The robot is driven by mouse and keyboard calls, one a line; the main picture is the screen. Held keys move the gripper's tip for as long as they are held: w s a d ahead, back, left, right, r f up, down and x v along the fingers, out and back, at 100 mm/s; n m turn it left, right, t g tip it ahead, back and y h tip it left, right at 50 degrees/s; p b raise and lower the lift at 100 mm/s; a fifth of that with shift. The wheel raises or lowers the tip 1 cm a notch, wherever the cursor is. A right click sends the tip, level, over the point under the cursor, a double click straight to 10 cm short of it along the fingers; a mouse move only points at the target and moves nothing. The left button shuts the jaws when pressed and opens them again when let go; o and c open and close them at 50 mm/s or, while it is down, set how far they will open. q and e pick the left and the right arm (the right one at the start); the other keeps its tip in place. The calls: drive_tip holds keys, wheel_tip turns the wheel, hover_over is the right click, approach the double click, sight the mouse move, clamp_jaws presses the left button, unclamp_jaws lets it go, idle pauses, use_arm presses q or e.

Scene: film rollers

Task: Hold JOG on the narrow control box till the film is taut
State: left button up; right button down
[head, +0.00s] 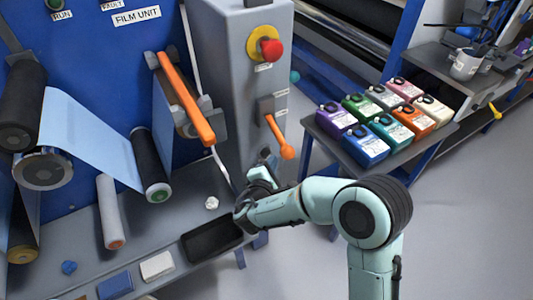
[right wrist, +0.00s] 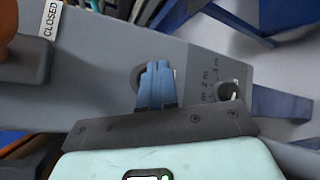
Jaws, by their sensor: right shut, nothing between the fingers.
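The narrow grey control box (head: 225,75) stands right of the blue film unit panel. It fills the right wrist view (right wrist: 100,75). My right gripper (head: 266,165) is at the box's lower front. In the right wrist view its blue fingers (right wrist: 158,68) are shut and empty, over a round control (right wrist: 138,78) that they mostly hide. I cannot tell whether they touch it, and no JOG label is readable. The pale blue film (head: 85,130) spans from the left rollers to a black roller (head: 150,165); its tautness is unclear. My left gripper is not in view.
A red stop button (head: 270,48) and an orange lever (head: 280,138) stick out of the box above my gripper. A small knob (right wrist: 228,90) with numerals sits beside the fingers. A table with several coloured packs (head: 360,143) stands to the right. Floor at lower right is clear.

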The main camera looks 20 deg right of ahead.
idle(0.8)
drive_tip(key=shift+w+b, duration=0.35)
drive_tip(key=shift+w, duration=0.05)
drive_tip(key=shift+w+a, duration=0.1)
drive_tip(key=shift+w, duration=0.35)
idle(0.5)
drive_tip(key=shift+s+b, duration=0.15)
drive_tip(key=shift+b, duration=0.2)
idle(3.1)
drive_tip(key=shift+s+b, duration=0.4)
drive_tip(key=shift+s, duration=0.3)
drive_tip(key=shift+s+d+f+b, duration=0.15)
drive_tip(key=shift+s+b, duration=0.35)
drive_tip(key=shift+s, duration=0.75)
drive_tip(key=shift+s+d+r+b, duration=0.15)
drive_tip(key=shift+s+b, duration=0.35)
drive_tip(key=shift+s, duration=0.75)
